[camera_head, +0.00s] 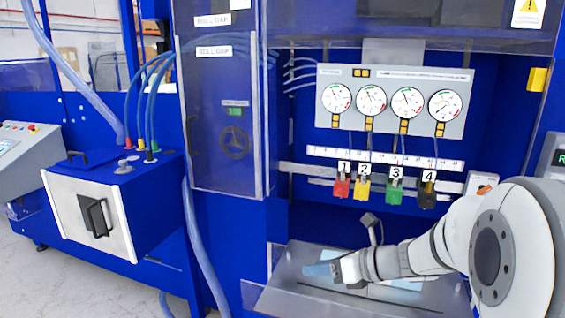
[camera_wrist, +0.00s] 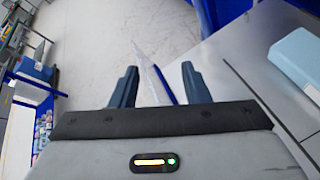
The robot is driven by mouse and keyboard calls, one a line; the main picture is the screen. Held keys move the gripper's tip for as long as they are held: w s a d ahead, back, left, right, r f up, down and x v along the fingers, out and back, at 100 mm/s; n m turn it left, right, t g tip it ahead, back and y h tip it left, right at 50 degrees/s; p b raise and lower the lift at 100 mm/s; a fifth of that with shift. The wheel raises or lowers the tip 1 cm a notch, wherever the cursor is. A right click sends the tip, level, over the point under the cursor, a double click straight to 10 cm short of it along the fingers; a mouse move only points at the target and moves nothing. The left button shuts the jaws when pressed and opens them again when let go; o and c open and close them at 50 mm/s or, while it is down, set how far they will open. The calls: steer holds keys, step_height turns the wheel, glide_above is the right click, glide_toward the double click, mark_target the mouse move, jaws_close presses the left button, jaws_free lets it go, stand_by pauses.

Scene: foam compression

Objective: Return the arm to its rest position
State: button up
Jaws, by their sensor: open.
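My gripper (camera_head: 322,269) is in front of the blue machine, low over a grey metal tray (camera_head: 290,262), at the end of my white arm, which reaches in from the right. In the wrist view its two dark fingers (camera_wrist: 157,86) stand apart with nothing between them. Beyond the fingers the wrist view shows pale floor and the tray's edge. A light blue foam block (camera_wrist: 297,62) lies on the grey surface to the right of the fingers, apart from them. In the head view my arm partly hides the light blue foam.
A panel with several gauges (camera_head: 394,100) hangs above numbered coloured valves, red (camera_head: 342,188) to black. A blue box with a white front (camera_head: 90,215) and hoses stands at left. A clear door (camera_head: 222,110) is left of the gauges. A control console (camera_head: 30,158) is at far left.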

steer(key=s+f+n+g+h, duration=0.2)
steer(key=s+n+g+h, duration=0.25)
steer(key=s+n, duration=1.05)
steer(key=s+d+n+t+h, duration=0.1)
steer(key=s+d+n+h, duration=0.3)
steer(key=n, duration=0.9)
steer(key=d+h, duration=0.2)
steer(key=shift+s+d+n+h, duration=0.3)
steer(key=shift+s+n+h, duration=0.05)
steer(key=shift+n, duration=0.05)
steer(key=shift+f, duration=0.1)
